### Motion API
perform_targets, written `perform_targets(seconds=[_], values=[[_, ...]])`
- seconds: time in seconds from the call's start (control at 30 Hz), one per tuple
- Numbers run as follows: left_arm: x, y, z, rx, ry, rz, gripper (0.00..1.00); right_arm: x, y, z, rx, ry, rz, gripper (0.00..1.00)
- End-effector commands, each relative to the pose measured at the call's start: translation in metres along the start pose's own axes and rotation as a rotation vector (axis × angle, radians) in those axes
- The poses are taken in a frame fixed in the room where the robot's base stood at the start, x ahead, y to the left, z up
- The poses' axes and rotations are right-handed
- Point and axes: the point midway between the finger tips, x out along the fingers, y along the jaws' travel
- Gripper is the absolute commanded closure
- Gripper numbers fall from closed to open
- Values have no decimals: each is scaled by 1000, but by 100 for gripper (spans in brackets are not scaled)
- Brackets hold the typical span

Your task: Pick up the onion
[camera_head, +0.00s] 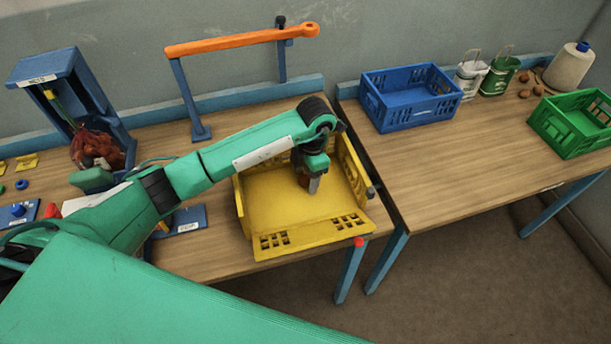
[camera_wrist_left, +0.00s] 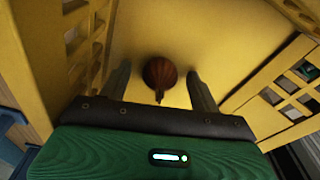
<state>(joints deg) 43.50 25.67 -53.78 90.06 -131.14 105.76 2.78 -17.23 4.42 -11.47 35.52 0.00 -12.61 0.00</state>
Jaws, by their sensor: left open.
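The onion (camera_wrist_left: 160,73) is reddish-brown and round, with its pointed tip toward my wrist. In the left wrist view it lies in front of a yellow surface, between the two fingers of my left gripper (camera_wrist_left: 160,88). A gap shows on each side of it, and the fingers are open. In the head view my left gripper (camera_head: 311,183) points down inside the yellow crate (camera_head: 270,205). There the onion is mostly hidden by the gripper; I cannot tell it apart clearly. My right gripper is not in view.
The yellow crate's walls stand close around my left gripper. A blue crate (camera_head: 372,104) and a green crate (camera_head: 551,127) stand on the right table (camera_head: 470,150). An orange bar (camera_head: 240,41) on blue posts stands behind. A net sack (camera_head: 97,147) sits at the left.

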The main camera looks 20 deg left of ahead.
Motion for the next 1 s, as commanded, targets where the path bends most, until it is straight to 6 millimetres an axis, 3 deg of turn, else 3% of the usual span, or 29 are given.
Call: perform_targets(seconds=[0.13,0.37,0.77,1.0], values=[[0,0,0,0,0,0,41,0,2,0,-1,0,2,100],[0,0,0,0,0,-1,84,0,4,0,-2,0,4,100],[-3,0,0,0,-1,0,84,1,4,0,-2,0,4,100],[-26,0,-2,1,-3,1,84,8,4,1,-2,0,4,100]])
